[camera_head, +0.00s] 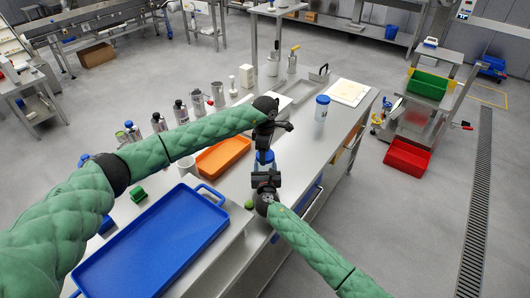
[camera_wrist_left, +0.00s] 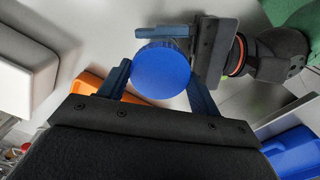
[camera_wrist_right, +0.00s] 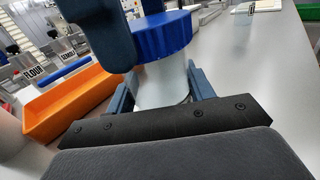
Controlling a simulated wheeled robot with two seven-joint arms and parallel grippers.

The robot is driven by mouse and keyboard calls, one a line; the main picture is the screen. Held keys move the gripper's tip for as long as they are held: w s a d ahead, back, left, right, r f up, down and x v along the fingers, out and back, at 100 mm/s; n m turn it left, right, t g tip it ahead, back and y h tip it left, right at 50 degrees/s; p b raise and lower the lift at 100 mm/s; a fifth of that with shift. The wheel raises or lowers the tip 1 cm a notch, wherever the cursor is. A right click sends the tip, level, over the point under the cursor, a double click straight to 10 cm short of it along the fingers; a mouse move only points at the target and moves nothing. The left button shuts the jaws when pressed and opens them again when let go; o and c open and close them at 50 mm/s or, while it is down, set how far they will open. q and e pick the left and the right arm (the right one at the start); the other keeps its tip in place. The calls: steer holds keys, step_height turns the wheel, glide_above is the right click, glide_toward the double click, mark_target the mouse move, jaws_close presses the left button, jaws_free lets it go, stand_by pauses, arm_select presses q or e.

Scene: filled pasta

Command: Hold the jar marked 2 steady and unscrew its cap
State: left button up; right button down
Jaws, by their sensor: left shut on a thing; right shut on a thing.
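A white jar (camera_wrist_right: 160,84) with a blue cap (camera_wrist_right: 166,34) stands upright near the front edge of the steel table; no number on it can be read. My right gripper (camera_wrist_right: 160,90) is shut around the jar's body from the side, below the cap. My left gripper (camera_wrist_left: 160,72) comes from above and is shut on the blue cap (camera_wrist_left: 162,68), a finger on either side. In the head view the jar's cap (camera_head: 265,156) shows small between the two grippers, and the jar body is mostly hidden. The cap sits on the jar.
An orange tray (camera_head: 222,157) lies left of the jar and a large blue tray (camera_head: 152,246) nearer the front. Another blue-capped jar (camera_head: 322,108) and a white board (camera_head: 348,92) stand farther right. Several metal bottles line the back left. The tabletop between has free room.

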arm_select(q)
steer(key=n, duration=0.5)
steer(key=shift+n, duration=0.3)
steer(key=n, duration=1.6)
steer(key=shift+n, duration=0.3)
steer(key=n, duration=0.8)
steer(key=shift+r, duration=0.1)
steer(key=n, duration=0.5)
steer(key=shift+w+n, duration=0.1)
steer(key=shift+n, duration=0.2)
